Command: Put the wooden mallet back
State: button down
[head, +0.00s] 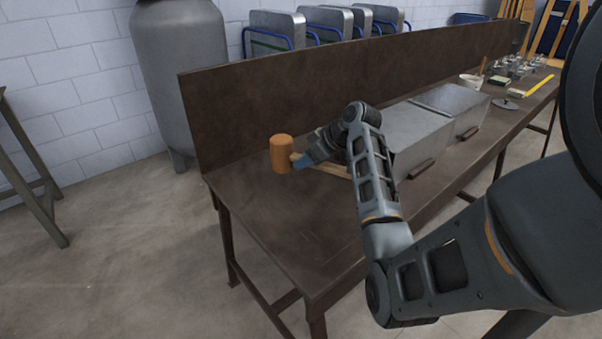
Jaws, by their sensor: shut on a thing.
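The wooden mallet (281,154) is at the left end of the brown workbench (285,215), its orange-brown head upright at the left and its pale handle stretching right behind my arm. My gripper (300,162) is shut on the mallet's handle close to the head. My wrist hides part of the handle. I cannot tell whether the mallet touches the bench top or is held just above it.
Grey metal boxes (415,137) stand on the bench right of my wrist. A brown back panel (260,95) runs along the bench's rear. A yellow ruler (538,86) and small items lie at the far end. The bench's front left is clear. A grey tank (183,70) stands behind.

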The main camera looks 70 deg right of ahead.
aim_at(329, 167)
jog(key=shift+w+a+f, duration=0.3)
jog(key=shift+w+a, duration=0.1)
jog(key=shift+a, duration=0.1)
jog(key=shift+f+p, duration=0.3)
jog(key=shift+f, duration=1.75)
jog(key=c, duration=0.8)
grip_release()
jog(key=shift+a, duration=0.1)
jog(key=shift+s, duration=0.1)
jog(key=v, duration=1.2)
